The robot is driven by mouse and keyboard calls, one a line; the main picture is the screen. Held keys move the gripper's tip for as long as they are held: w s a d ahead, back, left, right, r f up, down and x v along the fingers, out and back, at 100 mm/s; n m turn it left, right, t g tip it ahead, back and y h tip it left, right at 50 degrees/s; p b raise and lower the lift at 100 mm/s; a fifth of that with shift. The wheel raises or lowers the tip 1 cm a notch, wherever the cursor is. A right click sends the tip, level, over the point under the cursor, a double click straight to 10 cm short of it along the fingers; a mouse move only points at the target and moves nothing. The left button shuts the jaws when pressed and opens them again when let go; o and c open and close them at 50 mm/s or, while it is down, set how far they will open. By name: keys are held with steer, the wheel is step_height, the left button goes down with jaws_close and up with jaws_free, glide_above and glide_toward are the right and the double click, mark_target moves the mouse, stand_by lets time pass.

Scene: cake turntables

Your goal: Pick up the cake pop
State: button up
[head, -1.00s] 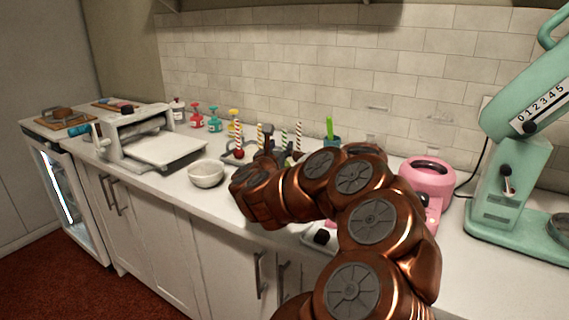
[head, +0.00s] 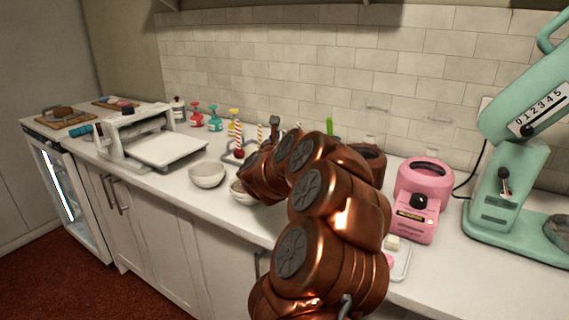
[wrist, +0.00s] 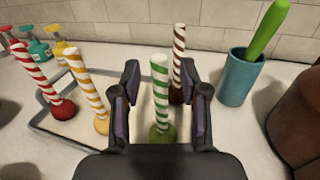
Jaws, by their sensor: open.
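Several cake pops stand stick-up on a grey-rimmed tray (wrist: 52,135). In the wrist view the green cake pop (wrist: 161,100), with a green and white striped stick, stands between my gripper's (wrist: 162,80) two open fingers, with gaps at both sides. The brown cake pop (wrist: 178,62) stands just behind it, near the right finger. The yellow cake pop (wrist: 90,92) and the red cake pop (wrist: 40,80) are to the left. In the head view the red one (head: 238,138) and the yellow one (head: 260,132) show; my arm hides most of the others.
A teal cup (wrist: 240,78) with a green-handled tool stands right of the tray. Coloured pump bottles (head: 214,120) stand at the back left. A white bowl (head: 206,176) and a second bowl (head: 241,193) sit in front. A pink machine (head: 418,200) and a mint mixer (head: 508,190) are at right.

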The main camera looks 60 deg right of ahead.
jaws_close()
stand_by(0.4)
